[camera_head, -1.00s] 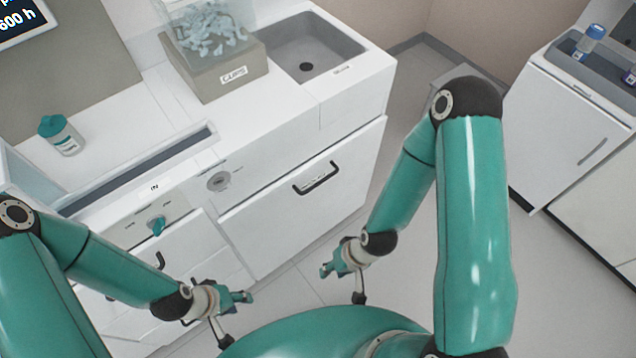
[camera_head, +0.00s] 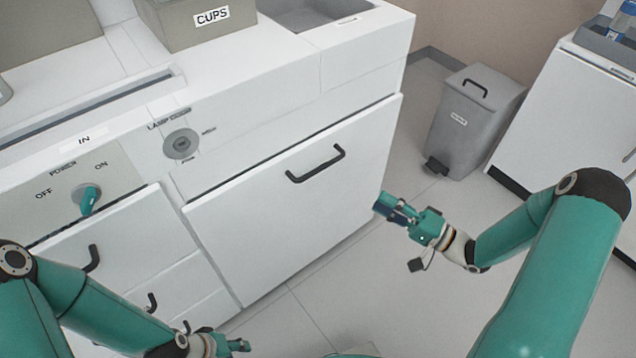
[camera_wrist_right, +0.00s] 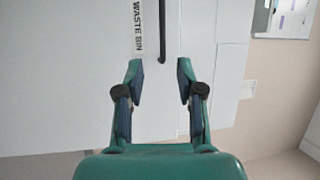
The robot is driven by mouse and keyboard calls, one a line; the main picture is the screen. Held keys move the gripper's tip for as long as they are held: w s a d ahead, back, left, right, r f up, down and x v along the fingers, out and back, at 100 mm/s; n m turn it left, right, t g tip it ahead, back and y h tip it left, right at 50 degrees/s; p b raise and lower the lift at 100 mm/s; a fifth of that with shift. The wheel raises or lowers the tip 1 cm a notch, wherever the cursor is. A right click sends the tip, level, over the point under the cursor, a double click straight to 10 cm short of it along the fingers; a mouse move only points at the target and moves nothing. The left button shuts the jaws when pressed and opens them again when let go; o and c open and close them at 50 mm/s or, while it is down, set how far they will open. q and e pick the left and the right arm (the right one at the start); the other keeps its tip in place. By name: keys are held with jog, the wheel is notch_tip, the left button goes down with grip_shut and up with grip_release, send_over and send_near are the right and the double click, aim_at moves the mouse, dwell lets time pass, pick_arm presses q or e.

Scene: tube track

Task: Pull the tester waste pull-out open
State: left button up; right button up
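The waste pull-out is the wide white front (camera_head: 300,215) under the counter in the head view, with a black bar handle (camera_head: 316,165) near its top edge. It looks shut, with a thin dark gap along its top. My right gripper (camera_head: 392,207) is to the right of this front, apart from the handle. In the right wrist view my right gripper (camera_wrist_right: 160,76) is open and empty. The handle (camera_wrist_right: 162,32) shows ahead of its fingertips, beside a "WASTE BIN" label (camera_wrist_right: 138,27). My left gripper (camera_head: 236,346) is at the bottom edge, partly cut off; its opening is unclear.
Left of the pull-out are drawers with black handles (camera_head: 92,258) and a power knob (camera_head: 87,198). A grey pedal bin (camera_head: 470,125) stands on the floor at the right. The floor before the pull-out is clear.

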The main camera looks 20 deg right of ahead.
aim_at(322, 168)
jog(key=b+x, duration=0.1)
jog(key=x, duration=1.5)
jog(key=shift+w+a+r, duration=0.1)
jog(key=shift+a+r, duration=0.1)
jog(key=shift+a, duration=0.1)
grip_shut()
